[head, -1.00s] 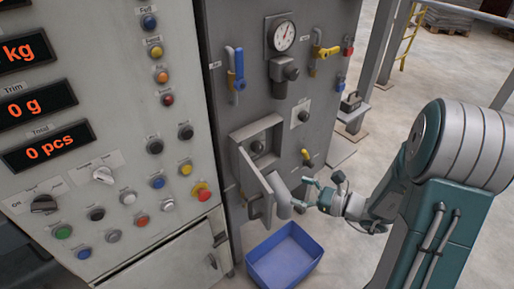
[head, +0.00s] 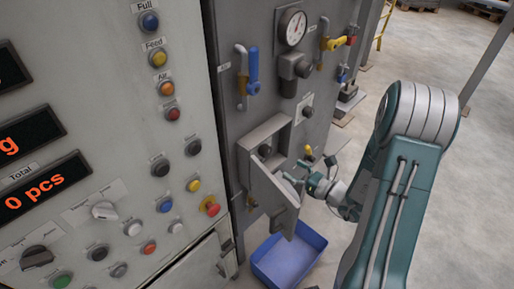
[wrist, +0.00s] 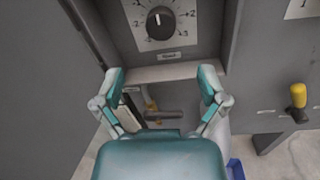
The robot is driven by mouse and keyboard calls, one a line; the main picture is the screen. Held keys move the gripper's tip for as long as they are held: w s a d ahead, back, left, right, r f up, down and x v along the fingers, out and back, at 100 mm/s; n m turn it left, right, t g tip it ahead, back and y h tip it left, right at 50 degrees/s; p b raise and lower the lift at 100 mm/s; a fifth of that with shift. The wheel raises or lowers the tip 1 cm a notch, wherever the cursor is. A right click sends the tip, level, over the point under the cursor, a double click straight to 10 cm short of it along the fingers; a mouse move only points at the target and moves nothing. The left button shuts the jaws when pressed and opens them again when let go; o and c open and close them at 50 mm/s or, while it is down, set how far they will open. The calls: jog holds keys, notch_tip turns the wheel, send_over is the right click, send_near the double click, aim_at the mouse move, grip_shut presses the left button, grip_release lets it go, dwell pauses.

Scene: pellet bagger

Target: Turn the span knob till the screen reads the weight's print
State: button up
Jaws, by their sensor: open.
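A black knob (wrist: 160,22) with a white pointer line sits on a white numbered dial (wrist: 190,22) at the top of the wrist view. The plate under it is too blurred to read surely. In the head view the knob (head: 265,150) is in a recessed box with its door (head: 272,195) swung open. My gripper (wrist: 162,80) is open and empty, its fingers spread below the dial and apart from the knob. In the head view my gripper (head: 305,182) is beside the open door. The screens (head: 42,187) are partly cut off; the lowest reads "0 pcs". A dark object, perhaps the weight (head: 348,92), stands behind.
A blue bin (head: 318,240) stands on the floor below the box. A yellow-handled lever (wrist: 298,95) is at the right of the wrist view. Pipes, a gauge (head: 292,27) and a blue valve handle (head: 253,68) are above the box. Buttons fill the left panel.

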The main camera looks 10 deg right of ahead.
aim_at(269, 154)
jog(key=x, duration=1)
jog(key=shift+w+a, duration=0.1)
jog(key=shift+a, duration=0.1)
jog(key=shift+d, duration=0.3)
jog(key=shift+a, duration=0.1)
jog(key=c, duration=1.1)
